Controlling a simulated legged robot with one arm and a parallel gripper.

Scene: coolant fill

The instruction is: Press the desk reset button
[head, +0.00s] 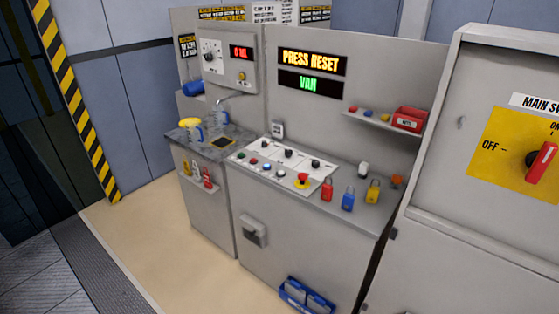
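The grey desk (348,222) stands in the middle of the head view with a pale control panel (318,187) on its top. A row of small buttons runs along the panel's front, including a blue button (267,168). Labels are too small to read, so I cannot tell which button is reset. A red mushroom button (303,178) sits at the row's right end. Several black knobs (288,153) are behind the row. The upper display (311,62) reads "PRESS RESET" in amber; the lower display (309,84) reads "VAN" in green. My gripper is out of view.
Red, blue and yellow padlocks (348,200) stand right of the panel. A counter with a spout (222,101) and jug (195,130) is at left. A grey cabinet (470,240) with a red switch (541,163) stands at right. Open floor (150,235) lies at front left.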

